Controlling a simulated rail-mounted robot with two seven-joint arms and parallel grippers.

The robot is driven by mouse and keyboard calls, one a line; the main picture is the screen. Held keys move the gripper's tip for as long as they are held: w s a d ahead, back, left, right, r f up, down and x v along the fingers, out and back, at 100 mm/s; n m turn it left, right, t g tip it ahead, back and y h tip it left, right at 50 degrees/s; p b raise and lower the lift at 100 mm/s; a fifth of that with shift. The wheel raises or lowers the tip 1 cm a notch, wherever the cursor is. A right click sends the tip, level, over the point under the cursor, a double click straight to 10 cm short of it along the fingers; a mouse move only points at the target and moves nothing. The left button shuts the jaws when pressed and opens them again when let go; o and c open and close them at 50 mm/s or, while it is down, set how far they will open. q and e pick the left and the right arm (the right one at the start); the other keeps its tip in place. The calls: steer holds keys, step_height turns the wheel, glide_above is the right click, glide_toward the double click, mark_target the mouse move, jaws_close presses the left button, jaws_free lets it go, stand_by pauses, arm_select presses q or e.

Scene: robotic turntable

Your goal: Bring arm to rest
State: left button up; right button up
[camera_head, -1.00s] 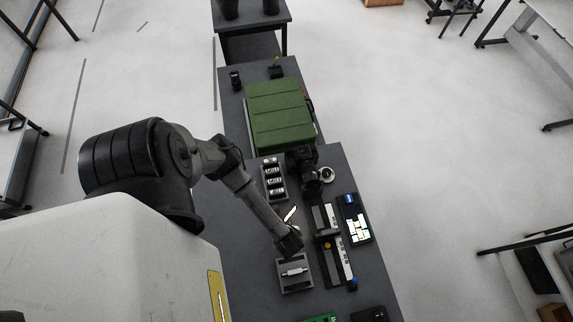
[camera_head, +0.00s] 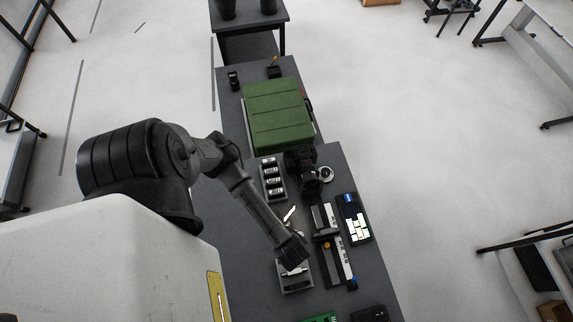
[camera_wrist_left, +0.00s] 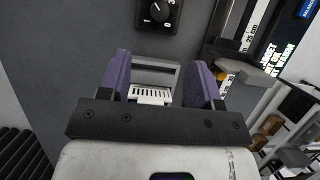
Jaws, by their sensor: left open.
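My left arm comes in from the left in the head view. Its gripper (camera_head: 292,262) hangs over the far part of a small grey tray (camera_head: 295,288), which lies on the dark table and is partly hidden by it. In the left wrist view the gripper (camera_wrist_left: 160,78) is open, its two purple fingers apart. A white slotted part (camera_wrist_left: 150,96) shows between the fingers, near the tray; I cannot tell whether they touch it. My right gripper is not in view.
A green case (camera_head: 278,115) stands at the far end of the dark table (camera_head: 345,170). A grey holder (camera_head: 272,180) with several small items, a black tray (camera_head: 354,220) with white and blue pieces, and a dial box (camera_wrist_left: 160,12) are near.

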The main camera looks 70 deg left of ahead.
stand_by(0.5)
arm_select(q)
steer(key=w+d+r+n+t+h, duration=0.25)
steer(key=w+r+n, duration=0.4)
steer(key=r, duration=0.35)
steer(key=w+d+r+n+t+h, duration=0.25)
steer(key=w+r+n+t, duration=0.2)
steer(key=w+r, duration=0.35)
steer(key=s+a+f+n+g, duration=0.2)
steer(key=s+a+n, duration=0.3)
steer(key=s, duration=0.8)
steer(key=shift+s+a+f+n+g+p, duration=0.2)
steer(key=shift+s+a+n+g+p, duration=0.15)
steer(key=shift+a+g, duration=0.55)
